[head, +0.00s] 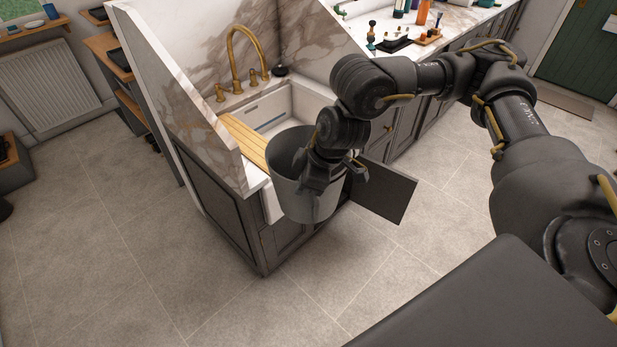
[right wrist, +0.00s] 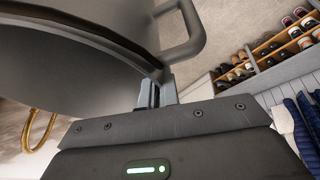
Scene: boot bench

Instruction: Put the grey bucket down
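The grey bucket (head: 290,198) hangs upright in the air in front of the sink unit, with its open top upward. My right gripper (head: 322,185) is at the bucket's near right side and appears shut on it. In the right wrist view the bucket's wall (right wrist: 70,75) fills the upper left, and the fingers (right wrist: 156,94) meet at its edge beside a grey loop. The exact grip point is partly hidden. My left gripper is not in view.
A white sink (head: 290,105) with a brass tap (head: 240,58) and a wooden drainer (head: 243,140) stands behind the bucket. A dark cabinet door (head: 384,192) stands open to the right. The tiled floor (head: 130,260) is clear at left and front. Shoe shelves (right wrist: 265,55) show in the wrist view.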

